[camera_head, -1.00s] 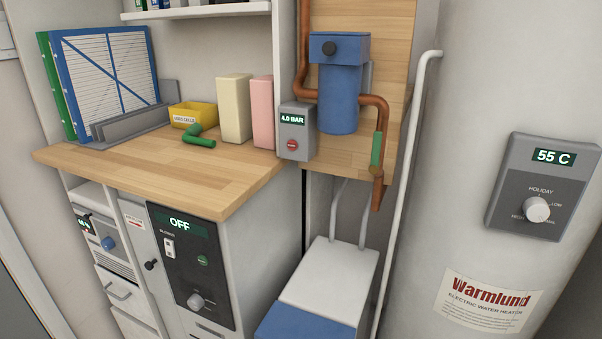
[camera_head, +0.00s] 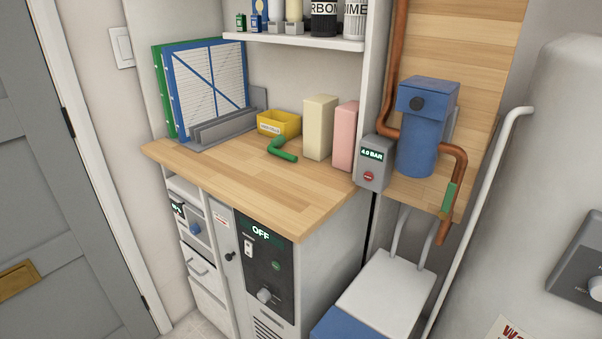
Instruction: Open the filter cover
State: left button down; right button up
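No part is marked as a filter cover, so I cannot tell for certain which one it is. Low on the left, a small panel with a dark display and a blue knob (camera_head: 196,229) is set in the cabinet. Framed pleated panels, blue (camera_head: 207,95) and green (camera_head: 163,90), stand upright in a grey rack on the counter. Neither of my grippers shows.
The wooden counter (camera_head: 240,185) holds a yellow bin (camera_head: 279,124), a green bent handle (camera_head: 283,149) and cream and pink blocks. A grey door (camera_head: 60,200) stands left. Copper pipes, a white-and-blue box (camera_head: 385,290) and a white tank (camera_head: 560,150) crowd the right.

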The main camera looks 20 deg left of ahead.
aim_at(222, 216)
jog(key=j, duration=0.5)
jog(key=i+j+u, duration=0.1)
jog(key=j, duration=0.4)
jog(key=i+j, duration=0.15)
jog(key=j, duration=0.4)
jog(key=j+u, duration=0.1)
jog(key=j, duration=0.4)
jog(key=i+j, duration=0.15)
jog(key=j, duration=0.35)
jog(key=i+j+u, duration=0.1)
jog(key=j, duration=0.4)
